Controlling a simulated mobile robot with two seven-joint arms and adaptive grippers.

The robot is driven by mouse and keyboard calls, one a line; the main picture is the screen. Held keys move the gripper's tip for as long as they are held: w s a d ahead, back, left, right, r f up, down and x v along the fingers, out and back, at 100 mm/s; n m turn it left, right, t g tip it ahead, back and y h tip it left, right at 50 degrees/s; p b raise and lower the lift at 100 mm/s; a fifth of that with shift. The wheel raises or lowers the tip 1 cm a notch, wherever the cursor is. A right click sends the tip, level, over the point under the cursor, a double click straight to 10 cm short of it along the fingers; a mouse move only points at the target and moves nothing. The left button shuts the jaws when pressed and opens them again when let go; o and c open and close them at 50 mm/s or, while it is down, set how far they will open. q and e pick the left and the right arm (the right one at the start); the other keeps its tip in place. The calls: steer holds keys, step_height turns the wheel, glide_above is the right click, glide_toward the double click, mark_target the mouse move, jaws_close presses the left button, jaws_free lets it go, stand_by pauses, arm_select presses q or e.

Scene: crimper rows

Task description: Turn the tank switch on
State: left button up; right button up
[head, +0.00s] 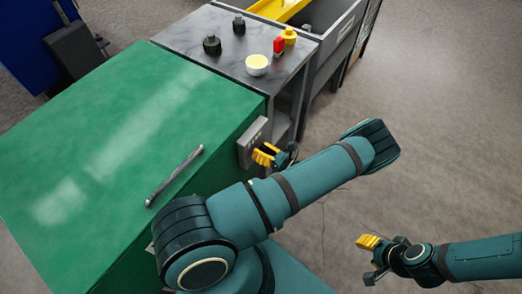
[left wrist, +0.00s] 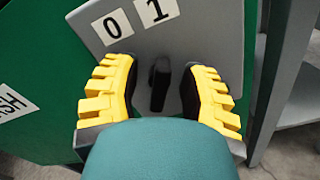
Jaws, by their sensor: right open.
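The tank switch is a black knob (left wrist: 159,85) on a grey plate (left wrist: 215,40) with white labels "0" and "1" above it. In the head view the grey switch box (head: 250,142) sits on the side of the green tank (head: 100,130). My left gripper (head: 266,157) is at the front of this box. In the left wrist view its yellow fingers (left wrist: 159,98) stand open on both sides of the knob, with a gap on each side. I cannot tell which label the knob points at. My right gripper (head: 370,258) is open and empty over the floor, away from the tank.
A metal rod (head: 175,176) lies on the tank's top. A dark table (head: 215,30) beside the tank holds black knobs, a bowl (head: 257,65), and red and yellow items. The floor (head: 440,130) at the right is clear.

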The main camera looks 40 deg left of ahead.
arm_select(q)
steer(key=w+d, duration=0.1)
steer(key=d, duration=1.1)
steer(key=shift+w, duration=0.15)
steer(key=s+d+f+n+g+h, duration=0.2)
steer(key=s+f+n+g+h, duration=0.35)
steer(key=s+h, duration=0.4)
steer(key=s+d+n+t+h, duration=0.1)
steer(key=s+d+n+h, duration=0.3)
steer(key=d+n+h, duration=0.4)
steer(key=w+d+r+n+t+h, duration=0.3)
steer(key=r+n+t, duration=0.5)
steer(key=n, duration=0.3)
steer(key=w+h, duration=0.1)
steer(key=w, duration=0.1)
steer(key=shift+w+r, duration=0.15)
steer(key=shift+w, duration=0.25)
